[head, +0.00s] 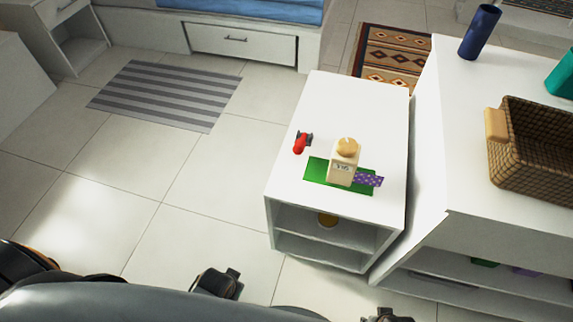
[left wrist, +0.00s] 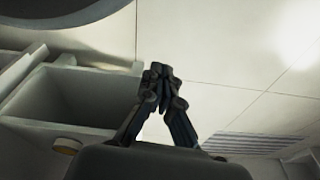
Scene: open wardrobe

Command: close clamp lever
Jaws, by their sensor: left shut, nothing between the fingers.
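A small red lever with a dark base (head: 301,144), likely the clamp, sits near the left edge of the white cabinet top (head: 372,100). It is too small in the head view to tell the lever's exact angle. My left gripper (left wrist: 163,80) is shut and empty in the left wrist view, with floor tiles and a shelf unit behind it. It is well apart from the red lever, which the left wrist view does not show. A dark part at the bottom edge of the head view looks like my right gripper (head: 387,316), mostly cut off.
On the cabinet top, a cream block with a round knob (head: 343,168) stands on a green mat (head: 317,172), beside a purple dotted strip (head: 369,180). A taller white unit with a wicker basket (head: 535,150) stands right.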

